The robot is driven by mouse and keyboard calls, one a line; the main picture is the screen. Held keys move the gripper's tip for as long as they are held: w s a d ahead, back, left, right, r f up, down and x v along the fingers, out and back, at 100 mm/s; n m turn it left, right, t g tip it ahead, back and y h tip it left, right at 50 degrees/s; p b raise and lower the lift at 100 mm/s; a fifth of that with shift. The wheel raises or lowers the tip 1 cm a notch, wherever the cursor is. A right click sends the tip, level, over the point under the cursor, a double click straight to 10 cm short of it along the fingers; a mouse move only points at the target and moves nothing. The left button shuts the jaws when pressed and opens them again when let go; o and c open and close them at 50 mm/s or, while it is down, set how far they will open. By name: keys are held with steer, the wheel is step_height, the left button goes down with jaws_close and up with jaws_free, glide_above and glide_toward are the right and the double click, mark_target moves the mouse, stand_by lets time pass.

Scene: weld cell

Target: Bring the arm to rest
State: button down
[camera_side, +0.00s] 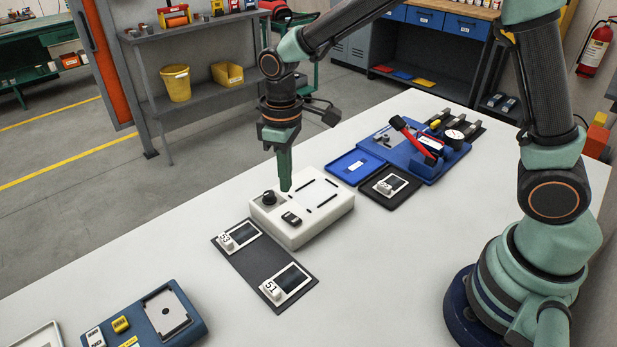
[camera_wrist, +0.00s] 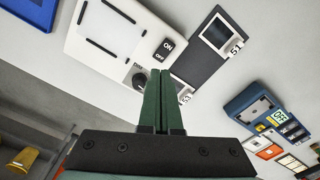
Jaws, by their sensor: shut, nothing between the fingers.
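My gripper (camera_side: 285,172) is shut and empty, pointing down just above the far left corner of a white box (camera_side: 318,212). The box has a black knob (camera_side: 269,198), an ON/OFF rocker switch (camera_side: 291,218) and dark slots on top. In the wrist view my green fingers (camera_wrist: 162,90) are pressed together, with the knob (camera_wrist: 139,79) close beside the fingertips and the switch (camera_wrist: 165,48) beyond. The side view does not show clearly whether the fingertips touch the box.
A dark mat (camera_side: 258,260) with two numbered pieces lies in front of the box. A blue tray (camera_side: 357,166), a black tray (camera_side: 391,203) and a blue fixture (camera_side: 455,165) with a red-handled clamp stand behind. A blue holder (camera_side: 187,327) sits front left. White tabletop between is clear.

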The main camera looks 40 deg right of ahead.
steer(key=s+d+r+m+t, duration=0.5)
steer(key=s+d+r+m, duration=0.1)
steer(key=s+d+r, duration=0.5)
steer(key=shift+s+d+r+t, duration=0.2)
steer(key=shift+d+r+t, duration=0.1)
steer(key=shift+d+r, duration=0.5)
steer(key=shift+a+r, duration=0.1)
stand_by(0.4)
